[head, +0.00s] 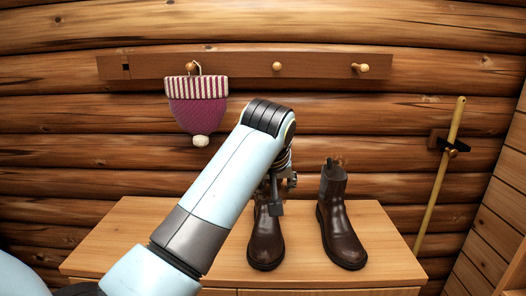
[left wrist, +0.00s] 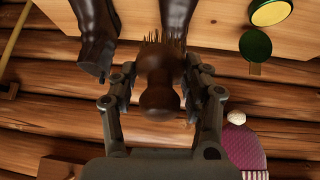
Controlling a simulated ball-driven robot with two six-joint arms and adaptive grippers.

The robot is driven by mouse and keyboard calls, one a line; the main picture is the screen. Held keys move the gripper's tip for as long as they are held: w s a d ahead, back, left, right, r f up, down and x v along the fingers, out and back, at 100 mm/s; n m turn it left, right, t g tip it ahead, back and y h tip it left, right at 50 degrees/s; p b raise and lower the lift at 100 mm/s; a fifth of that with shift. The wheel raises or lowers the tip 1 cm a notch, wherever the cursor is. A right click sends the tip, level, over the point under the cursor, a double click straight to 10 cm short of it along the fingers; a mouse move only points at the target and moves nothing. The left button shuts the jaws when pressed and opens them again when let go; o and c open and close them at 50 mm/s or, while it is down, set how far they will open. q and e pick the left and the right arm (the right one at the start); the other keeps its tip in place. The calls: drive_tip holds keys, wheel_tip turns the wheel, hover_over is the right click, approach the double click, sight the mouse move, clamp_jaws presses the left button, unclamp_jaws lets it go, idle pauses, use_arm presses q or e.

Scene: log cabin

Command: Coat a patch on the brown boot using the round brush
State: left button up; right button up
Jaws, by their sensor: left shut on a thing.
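Two dark brown boots stand upright side by side on a wooden cabinet top: the left boot (head: 266,240), partly behind my left gripper, and the right boot (head: 340,228). In the left wrist view they show at the top, the left boot (left wrist: 177,14) at centre and the right one (left wrist: 93,38) beside it. My left gripper (head: 283,193) is shut on the round brush (left wrist: 158,88), a brown wooden knob with dark bristles pointing toward the left boot. Whether the bristles touch it, I cannot tell. No coated patch is clearly visible. My right gripper is not in view.
In the left wrist view a dark green round tin (left wrist: 255,46) and a yellow-topped round piece (left wrist: 270,11) lie on the cabinet top (head: 385,262). A purple knit hat (head: 198,108) hangs from the peg rail (head: 240,66). A pole (head: 442,170) leans at the right.

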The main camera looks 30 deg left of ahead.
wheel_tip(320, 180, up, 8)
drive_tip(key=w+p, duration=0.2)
drive_tip(key=p, duration=0.4)
use_arm(q)
drive_tip(key=w+a+f+n+g+y+b, duration=0.1)
drive_tip(key=a+f+n+b, duration=0.2)
drive_tip(key=a+f+b, duration=0.2)
wheel_tip(320, 180, down, 2)
drive_tip(key=shift+a+f+y, duration=0.25)
drive_tip(key=shift+a+y, duration=0.05)
drive_tip(key=shift+a, duration=0.4)
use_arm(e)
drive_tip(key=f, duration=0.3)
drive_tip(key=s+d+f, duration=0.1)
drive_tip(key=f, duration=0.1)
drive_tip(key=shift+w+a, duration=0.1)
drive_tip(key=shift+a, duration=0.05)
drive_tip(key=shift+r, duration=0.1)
